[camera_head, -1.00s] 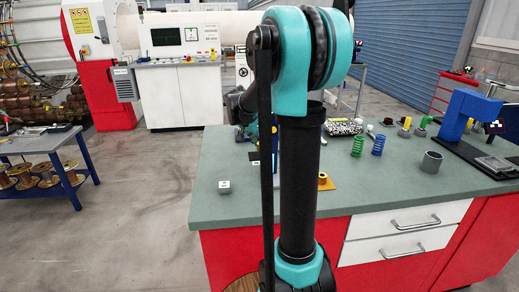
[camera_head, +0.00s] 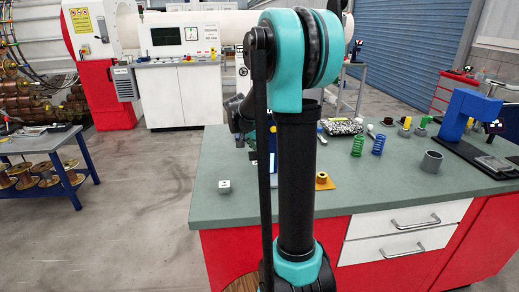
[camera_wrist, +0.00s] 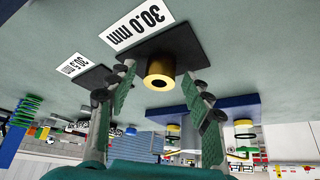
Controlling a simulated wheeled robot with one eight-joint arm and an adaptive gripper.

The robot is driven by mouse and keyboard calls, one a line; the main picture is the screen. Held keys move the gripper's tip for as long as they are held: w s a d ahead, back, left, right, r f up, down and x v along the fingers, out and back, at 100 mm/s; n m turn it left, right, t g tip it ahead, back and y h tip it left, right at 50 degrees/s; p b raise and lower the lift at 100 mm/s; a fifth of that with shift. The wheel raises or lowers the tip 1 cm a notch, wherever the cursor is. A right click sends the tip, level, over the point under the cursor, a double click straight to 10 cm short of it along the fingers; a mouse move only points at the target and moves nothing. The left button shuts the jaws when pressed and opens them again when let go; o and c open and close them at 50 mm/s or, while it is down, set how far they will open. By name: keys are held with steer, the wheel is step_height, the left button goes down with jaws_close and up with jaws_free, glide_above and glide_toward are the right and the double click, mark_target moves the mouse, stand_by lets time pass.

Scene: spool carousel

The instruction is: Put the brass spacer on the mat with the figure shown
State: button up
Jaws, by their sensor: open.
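The brass spacer (camera_wrist: 160,68), a short hollow cylinder, stands on a dark mat (camera_wrist: 198,53) with a card reading 30.0 mm (camera_wrist: 141,19), seen upside down in the wrist view. A second dark mat (camera_wrist: 88,80) with a smaller card (camera_wrist: 79,63), which seems to read 30.5 mm, is to its left. My gripper (camera_wrist: 160,88) is open, its two fingers on either side of the spacer in the picture, with gaps to both. In the head view my arm hides most of this area and the gripper.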

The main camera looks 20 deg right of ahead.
steer(key=shift+r, duration=0.1)
steer(key=v, duration=1.2)
